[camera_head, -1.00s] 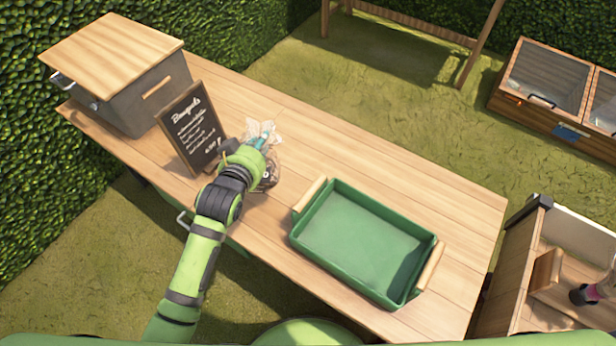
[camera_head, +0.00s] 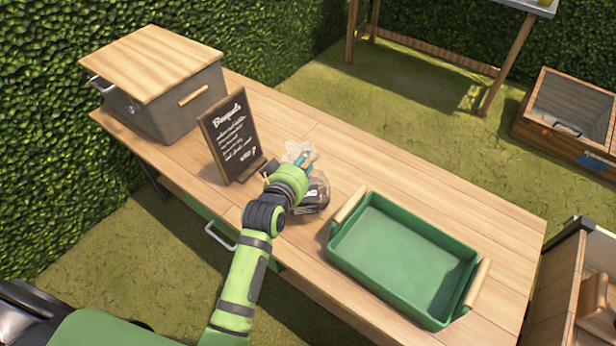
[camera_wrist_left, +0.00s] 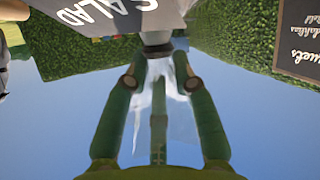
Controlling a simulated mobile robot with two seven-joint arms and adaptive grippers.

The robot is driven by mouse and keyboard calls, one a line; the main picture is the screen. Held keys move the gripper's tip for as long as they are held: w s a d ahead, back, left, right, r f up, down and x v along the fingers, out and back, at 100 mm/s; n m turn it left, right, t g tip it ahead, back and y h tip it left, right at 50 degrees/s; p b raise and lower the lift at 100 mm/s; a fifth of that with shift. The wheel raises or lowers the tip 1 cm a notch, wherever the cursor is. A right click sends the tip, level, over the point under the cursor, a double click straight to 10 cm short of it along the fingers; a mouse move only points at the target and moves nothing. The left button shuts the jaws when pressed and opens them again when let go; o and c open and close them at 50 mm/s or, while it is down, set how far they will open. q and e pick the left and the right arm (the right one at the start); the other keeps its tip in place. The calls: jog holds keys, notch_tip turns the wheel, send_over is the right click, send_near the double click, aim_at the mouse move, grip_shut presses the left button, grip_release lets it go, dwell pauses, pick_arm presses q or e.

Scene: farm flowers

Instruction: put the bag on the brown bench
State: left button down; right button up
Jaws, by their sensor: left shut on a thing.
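The bag (camera_head: 312,196) has a clear plastic top and a dark lower part with white lettering. My left gripper (camera_head: 301,158) is shut on its gathered top, between the chalkboard and the green tray. The gripper and wrist cover part of the bag. In the left wrist view my left gripper's green fingers (camera_wrist_left: 160,68) close around clear plastic, and the bag's grey label (camera_wrist_left: 118,14) reads "SALAD". The bag is over the light brown wooden workbench (camera_head: 420,185); I cannot tell whether it touches the top. My right gripper is not in view.
A chalkboard sign (camera_head: 230,137) stands left of the bag. A grey box with a wooden lid (camera_head: 150,62) stands at the far left end. A green tray (camera_head: 400,255) with wooden handles lies to the right. A wooden-legged table (camera_head: 505,65) stands on the grass behind.

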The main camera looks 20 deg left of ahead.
pick_arm(q)
notch_tip(320, 180, down, 3)
jog(key=shift+r, duration=0.1)
jog(key=shift+f, duration=0.45)
jog(key=shift+f+b, duration=0.15)
jog(key=shift+b, duration=0.15)
jog(key=c, duration=1)
grip_release()
jog(key=shift+s+f, duration=0.1)
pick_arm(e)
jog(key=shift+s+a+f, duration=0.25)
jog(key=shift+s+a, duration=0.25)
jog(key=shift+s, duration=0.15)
